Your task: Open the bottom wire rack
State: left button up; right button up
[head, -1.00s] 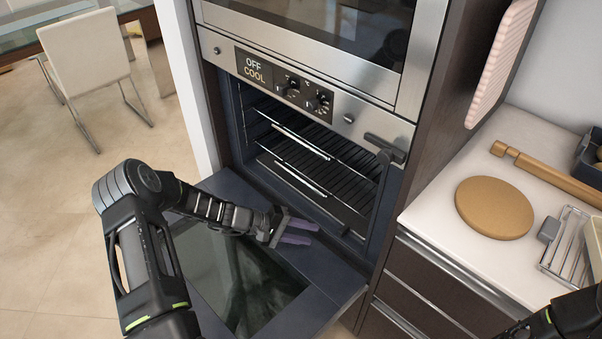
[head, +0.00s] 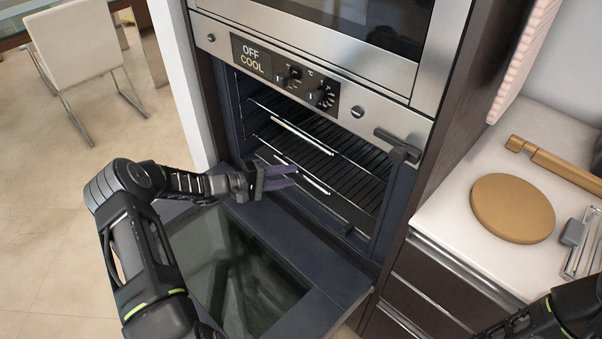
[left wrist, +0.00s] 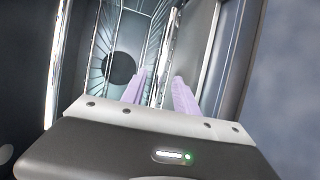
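The oven (head: 395,215) is open, with its door (head: 315,300) folded down. Two dark wire racks sit inside, each with a bright front bar: the upper rack (head: 303,136) and the bottom rack (head: 318,185). My left gripper (head: 292,174) is over the door's inner edge, with its purple fingers at the left part of the bottom rack's front bar. In the left wrist view the fingers (left wrist: 160,85) stand apart, with a bright bar (left wrist: 167,50) showing between them. Contact cannot be told. My right arm shows at the lower right; its gripper is out of view.
A counter (head: 450,210) on the right holds a round wooden board (head: 512,208), a rolling pin (head: 555,163) and a small wire rack (head: 583,245). Drawers (head: 430,290) are below it. A chair (head: 75,45) stands far left on open floor.

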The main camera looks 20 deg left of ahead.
aim_at(299, 174)
pick_arm(q)
jog(key=x, duration=0.4)
jog(key=shift+w+d+f, duration=0.1)
jog(key=shift+w+d, duration=0.2)
jog(key=shift+c, duration=0.3)
grip_shut()
dwell(0.9)
